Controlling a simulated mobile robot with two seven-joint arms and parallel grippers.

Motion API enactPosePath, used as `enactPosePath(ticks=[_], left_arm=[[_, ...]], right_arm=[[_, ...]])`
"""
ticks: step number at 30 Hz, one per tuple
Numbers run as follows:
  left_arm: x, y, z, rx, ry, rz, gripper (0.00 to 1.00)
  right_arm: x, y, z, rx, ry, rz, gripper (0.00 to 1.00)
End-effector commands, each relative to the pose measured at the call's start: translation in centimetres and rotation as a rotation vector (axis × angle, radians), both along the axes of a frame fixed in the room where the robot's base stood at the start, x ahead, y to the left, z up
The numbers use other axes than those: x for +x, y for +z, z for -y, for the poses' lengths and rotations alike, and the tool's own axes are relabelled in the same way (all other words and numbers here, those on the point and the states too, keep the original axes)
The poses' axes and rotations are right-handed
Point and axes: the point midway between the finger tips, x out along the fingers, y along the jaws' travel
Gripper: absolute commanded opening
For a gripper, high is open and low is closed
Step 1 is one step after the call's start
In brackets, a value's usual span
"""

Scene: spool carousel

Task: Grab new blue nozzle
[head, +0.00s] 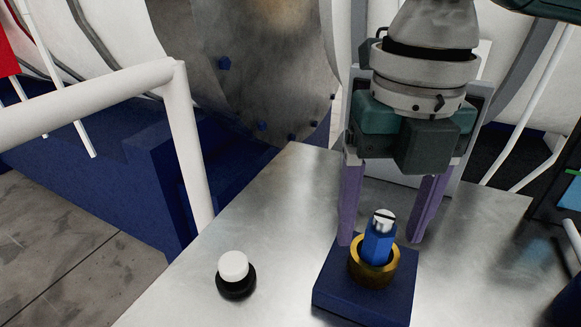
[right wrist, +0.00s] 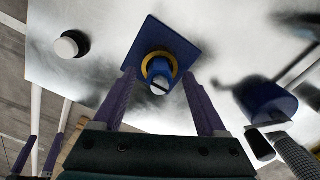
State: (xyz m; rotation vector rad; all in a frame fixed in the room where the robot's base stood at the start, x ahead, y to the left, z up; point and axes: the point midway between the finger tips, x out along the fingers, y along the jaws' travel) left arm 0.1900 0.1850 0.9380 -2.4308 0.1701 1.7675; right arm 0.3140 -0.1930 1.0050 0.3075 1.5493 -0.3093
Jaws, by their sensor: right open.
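The blue nozzle (head: 378,243) has a hexagonal body and a silver slotted tip. It stands upright in a gold ring (head: 361,272) on a square dark blue base (head: 340,298) on the metal table. My right gripper (head: 382,240) is open and points down over it. Its purple fingers are on either side of the nozzle with a gap to each. In the right wrist view the nozzle (right wrist: 160,74) lies between the fingertips (right wrist: 160,73), apart from both. My left gripper cannot be made out in the head view.
A white knob on a black base (head: 234,270) stands on the table (head: 265,210) to the left. A white rail (head: 188,140) is beyond the table's left edge. A blue rounded object (right wrist: 265,102) is at the right in the wrist view. Two unclear dark purple bars show lower left there.

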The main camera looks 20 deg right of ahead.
Motion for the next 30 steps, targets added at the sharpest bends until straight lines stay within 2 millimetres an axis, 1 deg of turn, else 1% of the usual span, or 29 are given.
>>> enactPosePath(ticks=[2, 8, 9, 27, 28, 30], left_arm=[[-0.01, -0.1, 0.01, 0.0, 0.0, 0.0, 1.0], [-0.03, -0.08, 0.06, -0.002, 0.0, 0.0, 1.0], [-0.03, -0.08, 0.08, -0.002, 0.001, 0.0, 1.0], [-0.05, -0.09, 0.3, -0.011, 0.006, -0.002, 1.0], [-0.04, -0.09, 0.29, -0.011, 0.006, -0.002, 1.0], [-0.04, -0.09, 0.29, -0.011, 0.006, -0.002, 1.0]], right_arm=[[-0.02, -0.51, -0.02, 0.0, 0.001, 0.0, 0.74], [0.0, -0.54, -0.02, 0.001, 0.001, 0.001, 0.74], [0.0, -0.53, -0.02, 0.001, 0.001, 0.001, 0.72], [0.0, -0.5, -0.01, 0.001, 0.001, 0.001, 0.05], [0.0, -0.5, -0.01, 0.001, 0.001, 0.001, 0.01], [0.0, -0.5, -0.01, 0.001, 0.001, 0.001, 0.0]])
